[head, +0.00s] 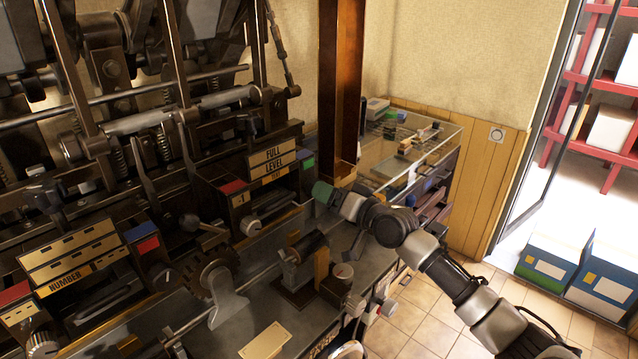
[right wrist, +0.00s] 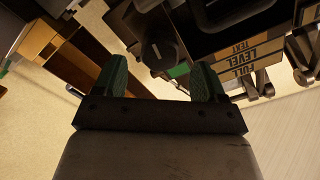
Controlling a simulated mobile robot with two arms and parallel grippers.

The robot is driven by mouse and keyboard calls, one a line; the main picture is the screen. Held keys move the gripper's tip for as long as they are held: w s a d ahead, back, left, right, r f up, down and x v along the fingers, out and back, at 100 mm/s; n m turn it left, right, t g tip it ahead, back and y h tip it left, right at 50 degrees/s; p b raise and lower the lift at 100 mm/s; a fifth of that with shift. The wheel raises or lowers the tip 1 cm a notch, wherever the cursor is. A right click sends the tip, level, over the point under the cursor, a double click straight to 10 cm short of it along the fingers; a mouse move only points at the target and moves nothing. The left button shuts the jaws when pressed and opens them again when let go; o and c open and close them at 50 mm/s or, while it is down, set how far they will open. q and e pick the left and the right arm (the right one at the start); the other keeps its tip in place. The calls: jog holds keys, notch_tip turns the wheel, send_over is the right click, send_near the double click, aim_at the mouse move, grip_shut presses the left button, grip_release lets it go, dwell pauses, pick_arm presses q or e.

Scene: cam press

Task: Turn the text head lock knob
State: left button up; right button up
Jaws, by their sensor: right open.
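The text head (head: 270,166) carries the upside-down-in-wrist-view sign "FULL LEVEL TEXT" (right wrist: 245,62) and has a red block and a green block (head: 307,165) on its top. A dark round knob (right wrist: 160,52) shows in the right wrist view, beyond the fingertips and roughly between them. No label marks it as the lock knob, and I cannot pick it out in the head view. My right gripper (head: 322,192) is at the right end of the text head. In the right wrist view its two green fingers (right wrist: 160,72) are apart, with nothing between them.
The number head (head: 75,262) is at left. A brown post (head: 340,80) rises behind my right gripper. A glass-topped cabinet (head: 440,130) stands beyond.

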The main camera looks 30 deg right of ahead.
jog(key=x, duration=0.3)
jog(key=shift+w+a, duration=0.1)
jog(key=shift+w, duration=0.25)
jog(key=shift+c, duration=1.1)
pick_arm(q)
jog(key=shift+w+a+r, duration=0.15)
jog(key=shift+w, duration=0.4)
jog(key=shift+w+a+r, duration=0.15)
jog(key=shift+w, duration=0.4)
pick_arm(e)
jog(key=shift+f, duration=0.1)
jog(key=c, duration=0.7)
